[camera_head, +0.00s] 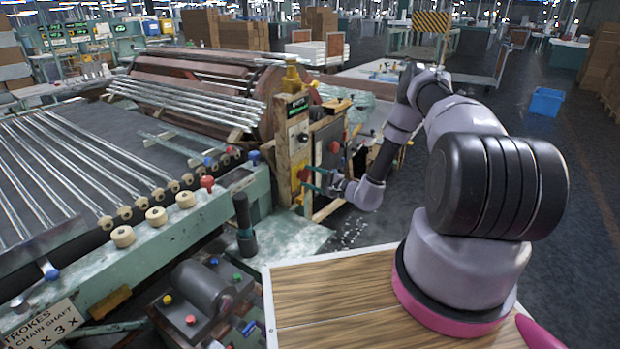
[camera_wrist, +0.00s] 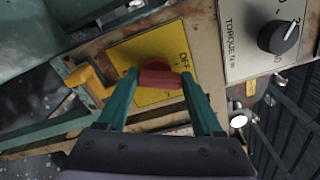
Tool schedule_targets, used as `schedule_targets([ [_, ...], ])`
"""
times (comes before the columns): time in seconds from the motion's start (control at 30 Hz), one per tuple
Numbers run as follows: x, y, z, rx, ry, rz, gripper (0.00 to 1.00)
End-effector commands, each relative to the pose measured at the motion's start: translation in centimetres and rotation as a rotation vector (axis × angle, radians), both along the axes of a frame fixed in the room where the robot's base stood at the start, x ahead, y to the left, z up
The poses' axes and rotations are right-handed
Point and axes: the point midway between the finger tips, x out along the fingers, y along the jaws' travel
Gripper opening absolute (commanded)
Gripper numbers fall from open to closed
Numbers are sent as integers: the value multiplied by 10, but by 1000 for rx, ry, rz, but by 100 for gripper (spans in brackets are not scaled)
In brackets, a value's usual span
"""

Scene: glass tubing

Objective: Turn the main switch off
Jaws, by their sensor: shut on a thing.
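The main switch is a red handle (camera_wrist: 160,78) on a yellow plate (camera_wrist: 155,45) in the wrist view. The plate reads "OFF" near the handle's right end. My gripper (camera_wrist: 158,76) has its two green fingers on either end of the red handle, shut on it. The handle lies roughly level across the wrist picture. In the head view the switch (camera_head: 303,174) is a small red spot on the upright machine panel, and my gripper (camera_head: 316,180) reaches it from the right. The fingers partly hide the switch there.
A black knob (camera_wrist: 278,37) on a white "TORQUE" plate is right of the switch in the wrist view. A yellow lever (camera_wrist: 90,82) stands close on the left. Rollers with glass tubes (camera_head: 75,165) fill the left. Open floor (camera_head: 400,215) lies right of the panel.

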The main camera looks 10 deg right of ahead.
Motion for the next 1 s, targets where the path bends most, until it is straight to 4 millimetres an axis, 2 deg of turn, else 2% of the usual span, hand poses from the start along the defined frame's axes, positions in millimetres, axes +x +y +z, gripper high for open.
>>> schedule_targets([
  [0.5, -2, 0, -2, -265, -262, 0, 12],
  [1.0, -2, 1, -3, -332, -328, 1, 12],
])
